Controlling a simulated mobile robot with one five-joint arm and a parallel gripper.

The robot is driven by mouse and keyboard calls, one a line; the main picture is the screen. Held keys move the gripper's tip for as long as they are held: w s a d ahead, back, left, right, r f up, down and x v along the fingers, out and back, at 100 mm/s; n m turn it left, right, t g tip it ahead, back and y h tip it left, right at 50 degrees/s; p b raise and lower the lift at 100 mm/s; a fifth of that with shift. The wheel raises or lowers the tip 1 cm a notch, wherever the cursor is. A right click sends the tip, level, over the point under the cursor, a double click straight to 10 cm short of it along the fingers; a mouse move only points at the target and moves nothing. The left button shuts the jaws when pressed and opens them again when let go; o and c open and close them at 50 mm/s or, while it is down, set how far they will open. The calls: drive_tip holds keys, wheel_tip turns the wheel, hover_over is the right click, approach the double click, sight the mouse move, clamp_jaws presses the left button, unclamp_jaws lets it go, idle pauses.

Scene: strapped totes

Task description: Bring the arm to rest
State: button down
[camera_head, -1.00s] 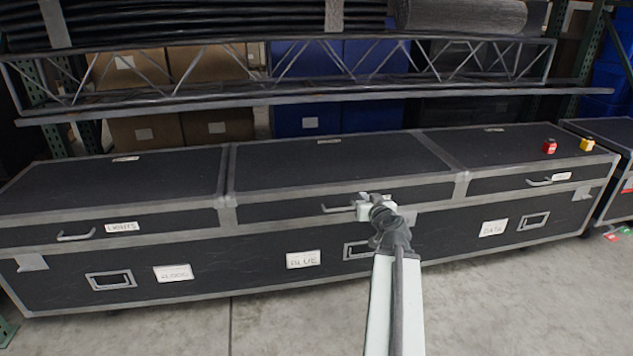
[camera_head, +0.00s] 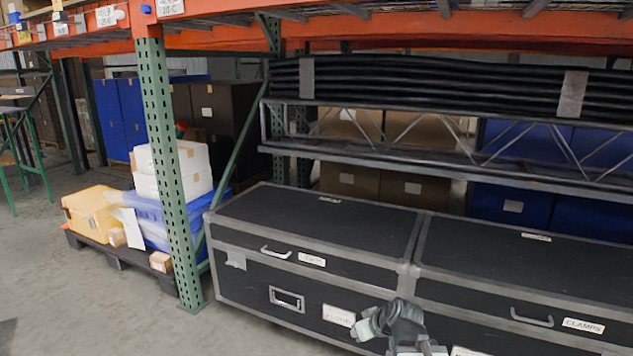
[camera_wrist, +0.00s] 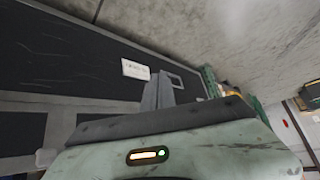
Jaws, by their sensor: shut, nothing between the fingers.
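My gripper (camera_head: 366,326) shows at the bottom of the head view, shut and empty, in front of the lower front of the black cases. Most of my arm is out of the picture below it. In the wrist view the fingers (camera_wrist: 158,92) are together with nothing between them, and the dark case front with a white label (camera_wrist: 135,69) lies beyond them. I cannot tell the exact gap between the gripper and the case.
At left a dark pallet (camera_head: 125,258) carries a yellow case (camera_head: 92,212) and white boxes (camera_head: 172,186). The concrete floor (camera_head: 85,305) at front left is clear.

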drive_tip(key=s+d+f+m+g+h, duration=0.2)
drive_tip(key=s+f+m+g, duration=0.15)
drive_tip(key=s, duration=0.35)
drive_tip(key=s+d+f+m+g+h, duration=0.2)
drive_tip(key=s+d+g, duration=0.15)
drive_tip(key=s, duration=0.25)
wheel_tip(320, 180, up, 38)
drive_tip(key=a+p, duration=0.1)
drive_tip(key=p, duration=3.7)
drive_tip(key=shift+r, duration=0.2)
drive_tip(key=shift+a, duration=0.1)
